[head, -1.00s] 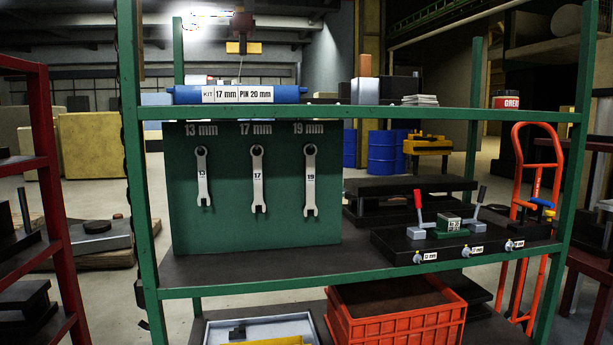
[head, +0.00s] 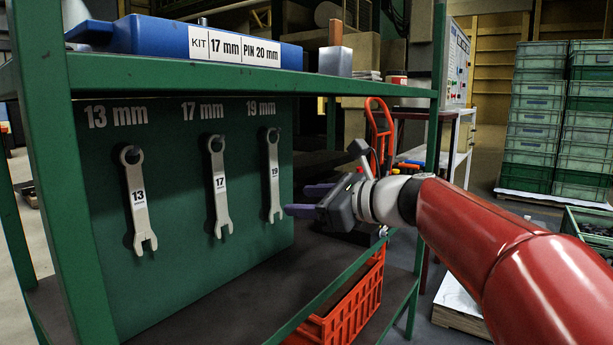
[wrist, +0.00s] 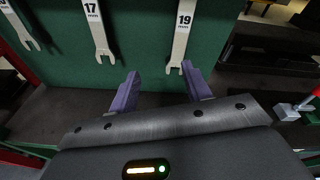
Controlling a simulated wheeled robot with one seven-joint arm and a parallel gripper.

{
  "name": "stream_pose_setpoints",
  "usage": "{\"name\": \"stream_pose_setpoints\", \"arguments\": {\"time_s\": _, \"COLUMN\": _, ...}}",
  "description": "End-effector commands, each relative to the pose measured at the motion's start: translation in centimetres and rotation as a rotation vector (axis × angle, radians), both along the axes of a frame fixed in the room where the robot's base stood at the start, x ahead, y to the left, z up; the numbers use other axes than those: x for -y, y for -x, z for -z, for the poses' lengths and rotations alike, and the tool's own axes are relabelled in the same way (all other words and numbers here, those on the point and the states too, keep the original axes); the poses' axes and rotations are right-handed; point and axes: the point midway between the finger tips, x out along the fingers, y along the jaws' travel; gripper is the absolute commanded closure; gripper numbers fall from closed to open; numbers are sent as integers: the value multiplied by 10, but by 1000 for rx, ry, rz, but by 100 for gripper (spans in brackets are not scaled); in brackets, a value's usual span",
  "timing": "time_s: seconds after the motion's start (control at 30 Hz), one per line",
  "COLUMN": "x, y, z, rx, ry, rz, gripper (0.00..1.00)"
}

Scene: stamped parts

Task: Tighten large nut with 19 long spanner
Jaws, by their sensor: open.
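The 19 spanner (head: 273,178) hangs by its ring on the green board (head: 180,265), under the "19 mm" label. My gripper (head: 302,200) is just to its right in the head view, fingers pointing at the board. In the wrist view my gripper (wrist: 160,88) is open, with two purple fingers apart and nothing held between them. The 19 spanner (wrist: 182,40) hangs ahead, its open jaw close to the right finger; I cannot tell whether they touch. The large nut is not seen in the present views.
The 17 spanner (head: 220,185) and 13 spanner (head: 137,200) hang to the left on the same board. The green shelf post (head: 437,80) stands behind my arm. A blue kit case (head: 180,38) lies on the upper shelf. An orange crate (head: 345,310) is below.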

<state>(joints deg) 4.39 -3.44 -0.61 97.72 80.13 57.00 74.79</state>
Motion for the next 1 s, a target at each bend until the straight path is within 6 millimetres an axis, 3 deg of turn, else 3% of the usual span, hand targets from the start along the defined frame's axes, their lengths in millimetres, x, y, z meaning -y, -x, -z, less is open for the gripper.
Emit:
{"name": "stream_pose_setpoints", "arguments": {"time_s": 0.1, "x": 3, "y": -28, "z": -25, "rx": -80, "ry": -215, "rz": 25, "gripper": 51}}
{"name": "stream_pose_setpoints", "arguments": {"time_s": 0.23, "x": 3, "y": -41, "z": -38, "rx": -118, "ry": -317, "rz": 29, "gripper": 51}}
{"name": "stream_pose_setpoints", "arguments": {"time_s": 0.7, "x": -47, "y": -79, "z": -40, "rx": -122, "ry": -327, "rz": 29, "gripper": 51}}
{"name": "stream_pose_setpoints", "arguments": {"time_s": 1.0, "x": -57, "y": -87, "z": -39, "rx": -121, "ry": -326, "rz": 31, "gripper": 51}}
